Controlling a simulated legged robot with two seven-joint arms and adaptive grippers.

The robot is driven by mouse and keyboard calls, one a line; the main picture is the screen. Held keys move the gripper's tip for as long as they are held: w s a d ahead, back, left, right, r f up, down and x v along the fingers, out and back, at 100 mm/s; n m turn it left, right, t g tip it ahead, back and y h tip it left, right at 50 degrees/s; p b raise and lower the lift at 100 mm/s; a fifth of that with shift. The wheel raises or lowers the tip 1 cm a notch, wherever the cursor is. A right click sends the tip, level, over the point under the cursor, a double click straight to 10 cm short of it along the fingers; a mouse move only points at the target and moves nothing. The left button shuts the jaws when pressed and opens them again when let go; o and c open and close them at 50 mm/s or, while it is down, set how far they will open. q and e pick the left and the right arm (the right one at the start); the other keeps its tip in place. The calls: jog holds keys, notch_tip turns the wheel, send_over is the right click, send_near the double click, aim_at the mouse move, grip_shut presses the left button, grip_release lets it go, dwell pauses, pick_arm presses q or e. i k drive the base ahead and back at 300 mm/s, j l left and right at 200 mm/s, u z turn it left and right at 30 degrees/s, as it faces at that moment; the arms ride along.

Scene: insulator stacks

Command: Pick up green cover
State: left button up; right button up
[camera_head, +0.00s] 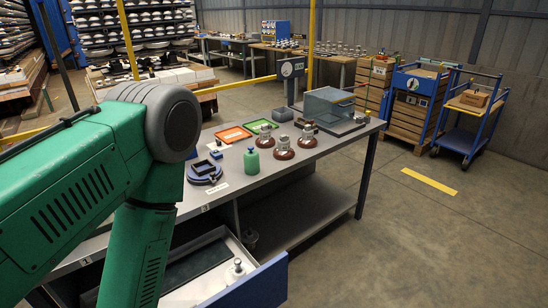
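A small green piece (251,160), likely the green cover, stands upright on the grey workbench (310,165), near its front edge. It has a round body with a narrower top. It is in full view and nothing touches it from above. A large green arm of mine fills the left side and bends down in front of the bench. It is well to the left of the green piece. Neither of my grippers shows in this view.
Brown-based insulators (284,148) stand right of the green piece, and a blue ring-shaped fixture (204,172) lies left. An orange tray (233,134) and a green tray (261,126) lie behind. A blue-fronted drawer (250,286) is open below.

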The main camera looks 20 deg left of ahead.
aim_at(251, 156)
jog(key=i+l, duration=0.15)
jog(key=i, duration=0.2)
jog(key=i+l+u, duration=0.1)
jog(key=i+j+u, duration=0.1)
jog(key=i+j, duration=0.4)
jog(key=i+l, duration=0.05)
jog(key=i, duration=0.05)
